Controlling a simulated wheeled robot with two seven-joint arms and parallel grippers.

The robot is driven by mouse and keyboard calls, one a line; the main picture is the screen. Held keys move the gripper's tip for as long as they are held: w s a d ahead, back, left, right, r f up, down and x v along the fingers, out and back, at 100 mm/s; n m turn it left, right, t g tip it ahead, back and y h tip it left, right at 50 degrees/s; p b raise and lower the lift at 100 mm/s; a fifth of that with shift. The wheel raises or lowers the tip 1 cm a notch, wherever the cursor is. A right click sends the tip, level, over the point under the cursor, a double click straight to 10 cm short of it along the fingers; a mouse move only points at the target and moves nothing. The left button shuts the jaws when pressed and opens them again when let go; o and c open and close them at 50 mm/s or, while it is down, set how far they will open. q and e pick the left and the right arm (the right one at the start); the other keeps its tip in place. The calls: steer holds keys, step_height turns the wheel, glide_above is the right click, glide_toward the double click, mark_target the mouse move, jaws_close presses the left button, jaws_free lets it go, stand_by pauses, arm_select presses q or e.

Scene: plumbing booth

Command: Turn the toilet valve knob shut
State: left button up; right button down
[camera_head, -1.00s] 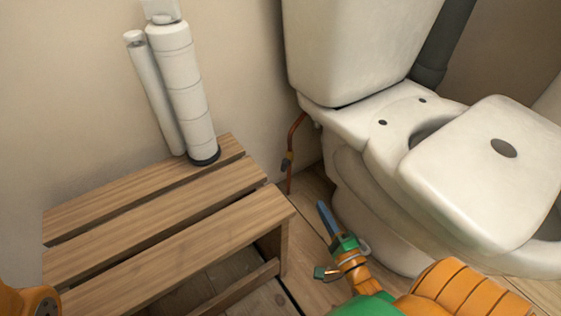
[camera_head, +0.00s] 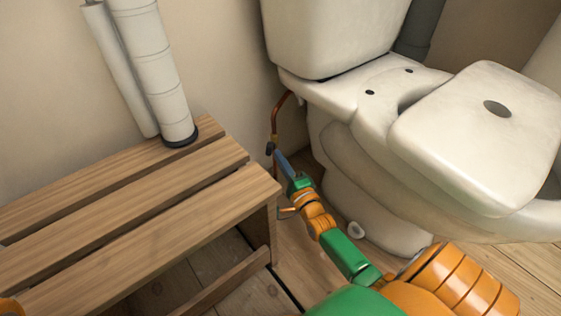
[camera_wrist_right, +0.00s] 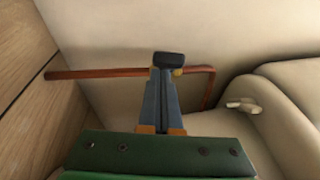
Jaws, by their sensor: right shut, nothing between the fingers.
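The valve knob (camera_head: 270,148) is small and dark, on a thin copper pipe (camera_head: 276,115) between the wooden bench and the toilet (camera_head: 360,135). In the right wrist view the black knob (camera_wrist_right: 168,60) is just beyond the fingertips, with a bit of brass beside it. My right gripper (camera_head: 278,153) is shut with nothing between its blue-grey fingers. Its tips are at or very near the knob; I cannot tell if they touch. It also shows in the right wrist view (camera_wrist_right: 161,72), pointing at the knob. My left gripper is not in view.
A slatted wooden bench (camera_head: 130,215) stands close on the left, with white cylinders (camera_head: 150,70) at its back. The toilet's bowl and seat lid (camera_head: 480,135) crowd the right. The wall is close behind the pipe (camera_wrist_right: 105,73).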

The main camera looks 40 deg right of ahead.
steer(key=shift+w+a+f, duration=0.25)
steer(key=shift+w+f, duration=0.1)
steer(key=shift+f, duration=0.35)
stand_by(1.2)
steer(key=shift+w+a+f+b, duration=0.35)
steer(key=shift+w+f+b, duration=0.15)
steer(key=shift+b, duration=0.1)
stand_by(1.3)
